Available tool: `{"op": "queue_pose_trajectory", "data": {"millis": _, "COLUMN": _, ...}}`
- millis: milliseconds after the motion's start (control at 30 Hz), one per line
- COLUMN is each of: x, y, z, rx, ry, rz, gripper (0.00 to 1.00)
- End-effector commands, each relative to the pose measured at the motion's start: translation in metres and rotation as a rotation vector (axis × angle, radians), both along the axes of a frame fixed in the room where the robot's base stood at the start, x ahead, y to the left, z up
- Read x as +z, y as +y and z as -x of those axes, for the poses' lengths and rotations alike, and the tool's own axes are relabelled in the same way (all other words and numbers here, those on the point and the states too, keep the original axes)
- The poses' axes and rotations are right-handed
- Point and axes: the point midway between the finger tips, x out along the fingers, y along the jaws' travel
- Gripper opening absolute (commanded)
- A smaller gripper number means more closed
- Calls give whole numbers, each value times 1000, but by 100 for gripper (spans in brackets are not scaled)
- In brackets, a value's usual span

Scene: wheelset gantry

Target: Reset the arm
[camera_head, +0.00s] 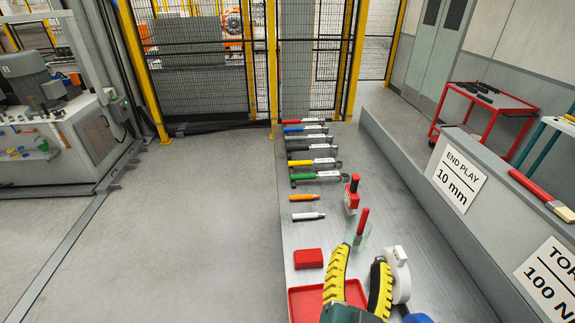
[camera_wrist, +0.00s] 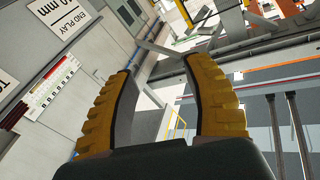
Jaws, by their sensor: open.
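My gripper (camera_head: 361,256) shows at the bottom of the head view, with its two yellow ribbed fingers apart and nothing between them. It appears above the near end of the grey bench (camera_head: 375,190). In the wrist view the open fingers (camera_wrist: 158,68) frame walls and floor, and no object is held. Most of my arm is out of view.
Several colour-handled wrenches (camera_head: 313,162) lie on the bench. A red block (camera_head: 308,259), a red tray (camera_head: 298,300), a red-handled item (camera_head: 361,222) and a white tool (camera_head: 399,274) are near my gripper. A ledge with an "END PLAY 10 mm" sign (camera_head: 459,179) runs along the right.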

Motion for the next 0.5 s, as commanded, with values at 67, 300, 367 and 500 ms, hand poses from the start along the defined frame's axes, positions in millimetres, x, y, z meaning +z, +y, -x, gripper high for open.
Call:
{"op": "queue_pose_trajectory", "data": {"millis": 67, "x": 57, "y": 2, "z": 6, "rx": 31, "ry": -105, "rz": 1, "gripper": 51}}
{"op": "queue_pose_trajectory", "data": {"millis": 300, "x": 177, "y": 31, "z": 51, "rx": 175, "ry": -308, "rz": 157, "gripper": 51}}
{"op": "queue_pose_trajectory", "data": {"millis": 367, "x": 177, "y": 46, "z": 58, "rx": 222, "ry": -285, "rz": 247, "gripper": 51}}
{"op": "queue_pose_trajectory", "data": {"millis": 500, "x": 209, "y": 51, "z": 54, "rx": 224, "ry": -231, "rz": 368, "gripper": 51}}
